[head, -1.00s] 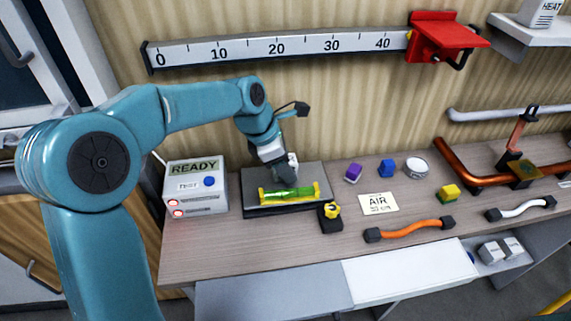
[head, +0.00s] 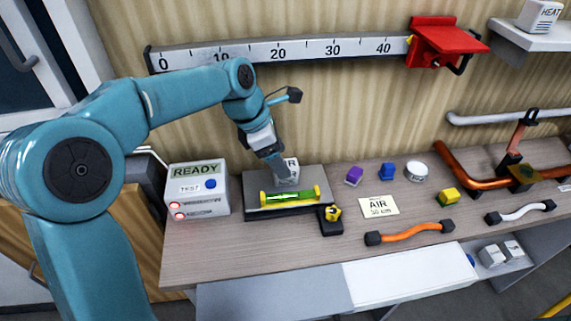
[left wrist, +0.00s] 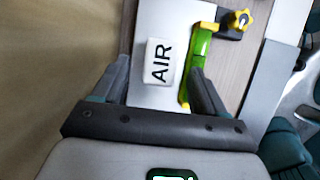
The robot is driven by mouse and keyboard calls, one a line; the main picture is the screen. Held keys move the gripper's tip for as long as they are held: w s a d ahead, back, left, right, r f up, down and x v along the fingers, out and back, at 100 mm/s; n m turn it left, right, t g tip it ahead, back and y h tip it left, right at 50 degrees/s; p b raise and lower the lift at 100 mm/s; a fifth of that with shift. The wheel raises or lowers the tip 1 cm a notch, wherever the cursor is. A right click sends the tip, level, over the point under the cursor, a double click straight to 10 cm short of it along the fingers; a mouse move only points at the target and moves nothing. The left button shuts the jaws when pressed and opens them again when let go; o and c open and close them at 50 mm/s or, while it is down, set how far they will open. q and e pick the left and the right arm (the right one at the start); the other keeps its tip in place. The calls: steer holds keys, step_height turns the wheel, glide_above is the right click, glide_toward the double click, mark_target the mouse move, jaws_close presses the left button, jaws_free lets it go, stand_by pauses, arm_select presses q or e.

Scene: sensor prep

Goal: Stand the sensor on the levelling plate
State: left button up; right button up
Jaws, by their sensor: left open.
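The sensor, a white block marked AIR (left wrist: 160,63), is on the grey levelling plate (left wrist: 147,20) beside a green spirit level. In the head view the sensor (head: 291,168) shows partly behind my gripper, near the back of the plate (head: 316,176), and looks upright. My left gripper (head: 276,172) reaches down at it from the left. In the left wrist view its open fingers (left wrist: 160,72) lie on either side of the block, with a visible gap at each side. The right gripper is not in view.
The green level (head: 290,197) lies along the plate's front, with a yellow knob (head: 333,213) at the corner. A READY box (head: 197,190) stands left. An AIR card (head: 378,205), coloured blocks and an orange hose (head: 410,232) lie to the right.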

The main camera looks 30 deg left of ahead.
arm_select(q)
steer(key=v, duration=0.7)
steer(key=shift+r+p, duration=0.15)
steer(key=shift+p, duration=0.25)
steer(key=shift+s, duration=0.15)
